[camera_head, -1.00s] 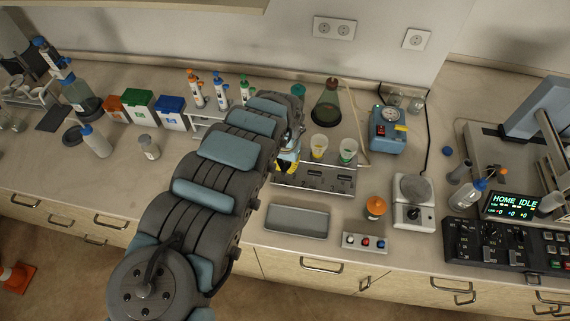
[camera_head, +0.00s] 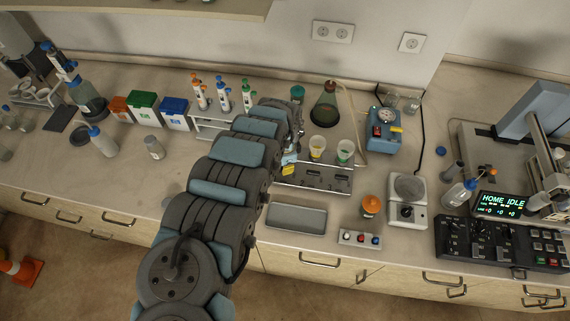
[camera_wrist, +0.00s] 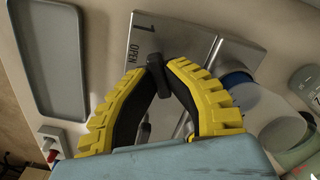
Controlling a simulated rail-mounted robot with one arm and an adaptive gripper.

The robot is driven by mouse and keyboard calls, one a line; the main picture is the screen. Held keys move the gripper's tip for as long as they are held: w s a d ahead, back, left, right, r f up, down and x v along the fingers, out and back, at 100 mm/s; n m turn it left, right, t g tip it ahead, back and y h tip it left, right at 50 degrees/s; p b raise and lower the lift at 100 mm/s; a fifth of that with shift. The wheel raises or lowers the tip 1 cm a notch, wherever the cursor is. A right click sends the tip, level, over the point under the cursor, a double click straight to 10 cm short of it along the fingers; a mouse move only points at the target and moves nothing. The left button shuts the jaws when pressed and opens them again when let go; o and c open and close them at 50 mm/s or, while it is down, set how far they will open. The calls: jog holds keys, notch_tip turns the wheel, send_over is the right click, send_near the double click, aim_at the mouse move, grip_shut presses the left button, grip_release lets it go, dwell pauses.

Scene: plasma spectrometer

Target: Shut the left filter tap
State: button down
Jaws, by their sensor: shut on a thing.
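The filter stand (camera_head: 315,186) is a shiny metal base, right of my arm in the head view. In the wrist view its top (camera_wrist: 205,42) carries the marking "1 OPEN". A small black tap handle (camera_wrist: 155,74) sits beside that marking. My gripper (camera_wrist: 159,70), with yellow ribbed black fingers, is shut on this handle, its tips close together around it. In the head view my gripper (camera_head: 289,167) is at the stand's left end, and my arm hides much of it. The handle's exact angle is hard to tell.
A grey tray (camera_head: 296,216) and a button box (camera_head: 359,238) lie in front of the stand. Yellow (camera_head: 317,146) and green (camera_head: 345,150) cups stand over it. A dark flask (camera_head: 331,107) and a blue pump (camera_head: 384,132) stand behind and to the right.

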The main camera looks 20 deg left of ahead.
jog(key=m, duration=0.5)
jog(key=shift+m+p, duration=0.3)
dwell(0.4)
jog(key=c, duration=1.1)
grip_release()
jog(key=shift+r, duration=5.95)
